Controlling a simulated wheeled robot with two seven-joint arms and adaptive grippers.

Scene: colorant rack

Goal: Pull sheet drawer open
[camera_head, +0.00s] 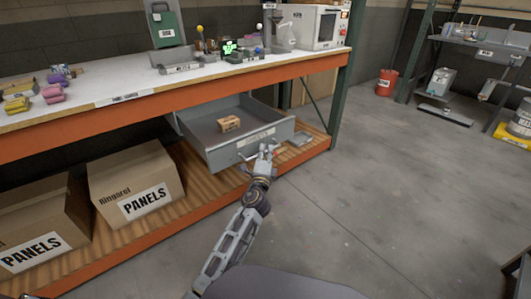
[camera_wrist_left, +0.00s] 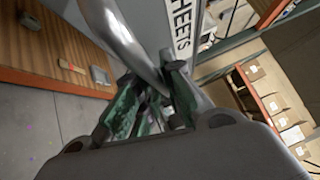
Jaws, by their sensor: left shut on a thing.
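The grey sheet drawer (camera_head: 205,133) hangs under the workbench and stands pulled out, with a small brown box (camera_head: 229,124) inside it. Its front carries a label, which reads "SHEETS" in the left wrist view (camera_wrist_left: 183,30). My left gripper (camera_head: 266,152) is at the drawer front, shut on the metal handle (camera_head: 243,150). In the left wrist view the curved handle (camera_wrist_left: 128,38) runs between the green-padded fingers of the gripper (camera_wrist_left: 150,97). My right gripper is in neither view.
Cardboard boxes marked "PANELS" (camera_head: 135,180) stand on the wooden lower shelf, left of the drawer. The white worktop (camera_head: 120,83) above holds trays, colored rolls and a machine. Open concrete floor (camera_head: 370,180) lies to the right.

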